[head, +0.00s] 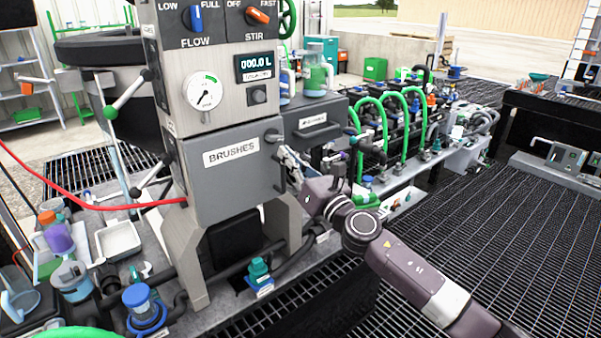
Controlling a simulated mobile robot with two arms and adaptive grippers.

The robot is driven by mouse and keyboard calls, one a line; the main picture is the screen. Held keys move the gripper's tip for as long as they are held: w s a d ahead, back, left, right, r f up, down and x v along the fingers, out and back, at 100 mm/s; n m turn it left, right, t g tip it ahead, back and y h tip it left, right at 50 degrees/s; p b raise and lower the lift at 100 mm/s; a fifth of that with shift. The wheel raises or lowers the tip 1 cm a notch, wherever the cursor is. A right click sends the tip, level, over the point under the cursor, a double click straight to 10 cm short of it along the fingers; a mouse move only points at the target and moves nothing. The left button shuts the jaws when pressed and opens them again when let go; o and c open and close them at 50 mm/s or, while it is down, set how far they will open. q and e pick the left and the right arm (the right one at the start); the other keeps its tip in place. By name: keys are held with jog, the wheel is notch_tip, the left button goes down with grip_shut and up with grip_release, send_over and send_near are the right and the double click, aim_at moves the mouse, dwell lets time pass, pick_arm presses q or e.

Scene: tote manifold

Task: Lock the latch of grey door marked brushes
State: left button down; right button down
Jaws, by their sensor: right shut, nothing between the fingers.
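The grey door marked BRUSHES (235,178) is on the front of the grey machine, left of the middle of the head view. It looks closed, flush with its housing. A dark latch handle (274,137) shows at the door's upper right edge. My right gripper (284,158) comes in from the right and is just beside the door's right edge, below that handle. Its fingers are shut and empty. Whether they touch the door or latch I cannot tell. My left gripper is not in view.
Above the door are a gauge (204,91), a display and the FLOW and STIR knobs. A grey drawer (313,124) stands close behind my right gripper. Green hoses (415,110) and pipes fill the bench to the right. Cups and a white tray (118,240) stand at left.

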jog(key=v, duration=1)
jog(key=shift+d, duration=0.1)
